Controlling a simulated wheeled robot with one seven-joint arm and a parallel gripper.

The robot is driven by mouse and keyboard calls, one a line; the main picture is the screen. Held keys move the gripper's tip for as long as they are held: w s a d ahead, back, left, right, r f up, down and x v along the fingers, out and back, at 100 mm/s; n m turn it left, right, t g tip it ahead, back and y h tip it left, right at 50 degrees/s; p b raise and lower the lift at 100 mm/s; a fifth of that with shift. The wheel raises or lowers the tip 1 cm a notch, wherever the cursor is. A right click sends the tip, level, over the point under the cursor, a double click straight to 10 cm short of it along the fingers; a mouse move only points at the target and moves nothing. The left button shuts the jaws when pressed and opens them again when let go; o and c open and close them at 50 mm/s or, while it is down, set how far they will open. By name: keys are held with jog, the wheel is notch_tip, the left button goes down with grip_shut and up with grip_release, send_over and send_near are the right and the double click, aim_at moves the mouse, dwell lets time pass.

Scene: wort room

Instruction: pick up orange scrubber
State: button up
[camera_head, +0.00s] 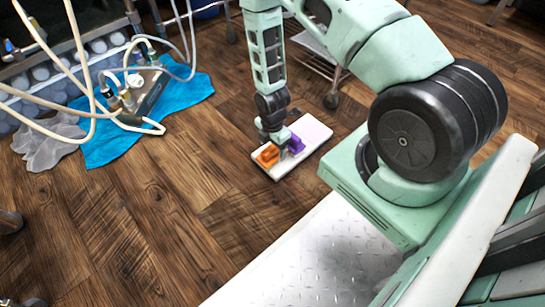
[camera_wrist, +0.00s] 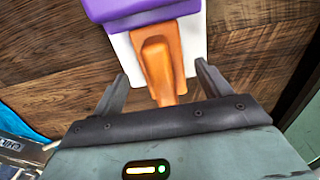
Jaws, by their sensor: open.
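The orange scrubber (camera_head: 267,155) sits at the near left end of a white board on the floor in the head view. In the wrist view the orange scrubber (camera_wrist: 158,65) shows its raised handle, which runs down toward my gripper. My gripper (camera_wrist: 160,78) is open, with one finger on each side of the orange handle and visible gaps between. In the head view my gripper (camera_head: 280,148) is low over the board, and its fingers partly hide the things there.
A purple item (camera_head: 296,144) stands close beside the orange scrubber on the white board (camera_head: 316,131). A blue cloth (camera_head: 188,97) with metal equipment and hoses lies at left, by a grey cloth (camera_head: 48,145). A wheeled rack (camera_head: 318,60) stands behind. Wooden floor is clear at front left.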

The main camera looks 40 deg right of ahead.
aim_at(273, 152)
notch_tip(273, 152, down, 4)
jog(key=shift+s+a+r+b, duration=0.15)
jog(key=shift+r+b, duration=0.1)
jog(key=shift+b, duration=0.75)
jog(key=c, duration=1.2)
jog(key=shift+r, duration=0.1)
notch_tip(273, 152, up, 10)
jog(key=p, duration=0.7)
